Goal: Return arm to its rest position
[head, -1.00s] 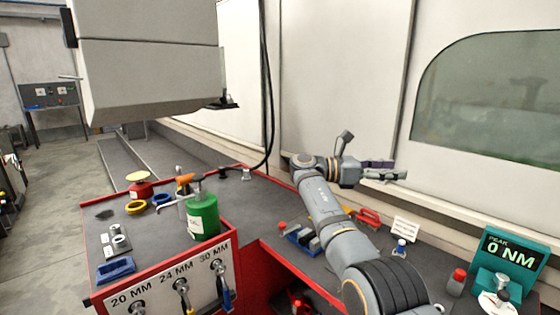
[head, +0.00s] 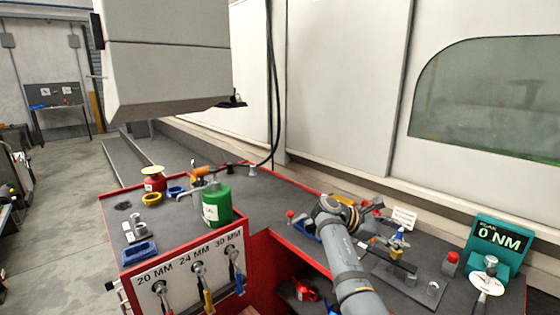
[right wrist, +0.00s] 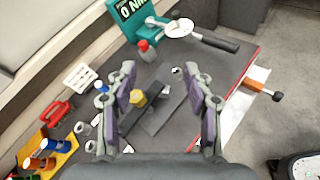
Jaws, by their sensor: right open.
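My right arm (head: 350,265) reaches up from the bottom of the head view over the right part of the bench, with its wrist bent to the right. My right gripper (head: 378,204) is small and partly hidden there. In the right wrist view its two purple-padded fingers (right wrist: 163,82) are spread apart with nothing held between them. Beyond the fingers lie dark flat plates (right wrist: 168,115) and a yellow piece (right wrist: 138,98) on the bench. My left gripper is not in view.
A teal torque tester (head: 497,245) reading 0 NM and a red-capped bottle (head: 451,263) stand at right. A green can (head: 217,204) stands on the left bench, above hanging wrenches (head: 200,275).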

